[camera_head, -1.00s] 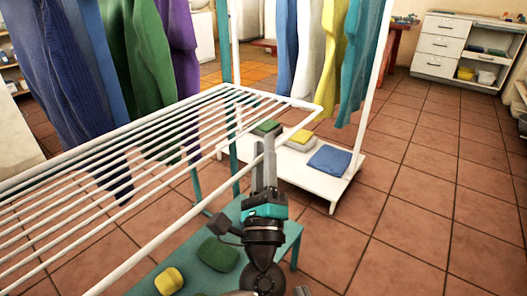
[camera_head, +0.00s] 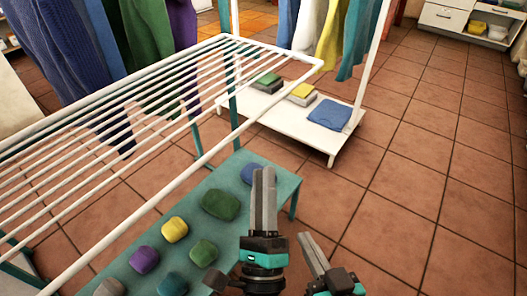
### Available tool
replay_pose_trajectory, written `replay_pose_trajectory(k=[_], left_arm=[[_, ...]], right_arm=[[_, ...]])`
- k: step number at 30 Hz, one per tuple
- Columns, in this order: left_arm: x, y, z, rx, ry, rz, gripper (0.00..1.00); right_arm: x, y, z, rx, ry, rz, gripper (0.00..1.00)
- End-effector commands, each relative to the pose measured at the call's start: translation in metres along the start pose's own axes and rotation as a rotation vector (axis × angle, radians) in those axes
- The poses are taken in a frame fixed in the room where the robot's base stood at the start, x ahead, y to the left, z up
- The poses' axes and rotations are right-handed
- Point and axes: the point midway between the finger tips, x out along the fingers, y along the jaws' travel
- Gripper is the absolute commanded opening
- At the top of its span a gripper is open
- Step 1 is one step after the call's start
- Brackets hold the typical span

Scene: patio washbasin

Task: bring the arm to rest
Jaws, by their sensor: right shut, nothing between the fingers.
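My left gripper (camera_head: 263,175) points up the picture, in front of the right end of the teal bench. Its grey fingers show as one narrow block with no visible gap, and I cannot make out whether they are closed. My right gripper (camera_head: 306,238) is low in the picture, just right of the left one and tilted up to the left. Its fingers are shut and empty. The two grippers are close side by side but apart.
A teal bench (camera_head: 286,190) holds several coloured lumps, including a yellow one (camera_head: 174,229) and a purple one (camera_head: 144,260). A white drying rack (camera_head: 190,176) spans the left. Behind is a white shelf (camera_head: 295,130) with folded cloths. The tiled floor at right is clear.

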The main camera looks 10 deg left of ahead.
Motion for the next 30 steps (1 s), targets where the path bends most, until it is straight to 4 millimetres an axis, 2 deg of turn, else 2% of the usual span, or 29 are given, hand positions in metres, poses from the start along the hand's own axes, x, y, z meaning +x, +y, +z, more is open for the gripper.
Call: replay_pose_trajectory(k=[6,21,25,30], left_arm=[[-0.009,0.000,0.000,0.001,0.000,0.000,0.25],[-0.008,0.004,-0.001,-0.007,0.006,0.015,0.25],[-0.009,0.024,-0.006,-0.066,0.048,0.118,0.25],[-0.022,0.072,-0.022,-0.262,0.144,0.383,0.25]], right_arm=[[0.000,0.001,0.001,-0.003,-0.014,0.003,0.00],[0.000,0.001,0.000,-0.003,-0.012,0.003,0.00],[0.000,0.001,0.000,-0.003,-0.012,0.003,0.00],[0.000,0.001,0.001,-0.002,-0.013,0.003,0.00]])
